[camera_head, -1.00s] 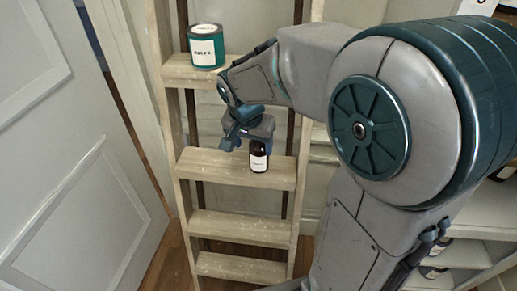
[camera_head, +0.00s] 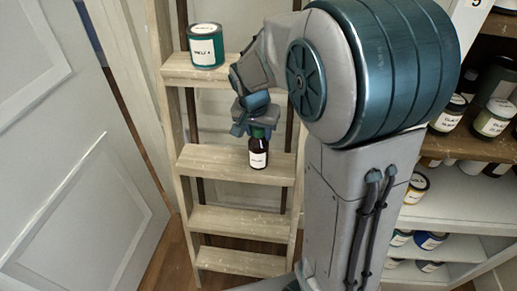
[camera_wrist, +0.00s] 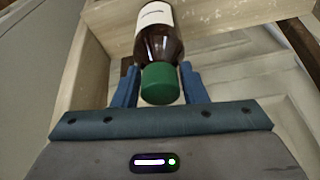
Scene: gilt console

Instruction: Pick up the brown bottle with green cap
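The brown bottle (camera_head: 258,152) with a white label and green cap (camera_head: 258,134) stands upright on a wooden ladder step. My gripper (camera_head: 254,131) is above it, pointing down, with its fingers on either side of the cap. In the wrist view the green cap (camera_wrist: 160,84) lies between the two blue fingers (camera_wrist: 160,80). The bottle's brown shoulder and label (camera_wrist: 154,15) show beyond it. The fingers look open, with little room beside the cap. Whether either finger touches the cap is not clear.
A teal can (camera_head: 206,46) with a white label stands on the step above, left of my gripper. The ladder step (camera_head: 215,161) is otherwise bare. Shelves (camera_head: 465,205) with several jars and cans are at the right. A grey panelled door (camera_head: 90,190) is at the left.

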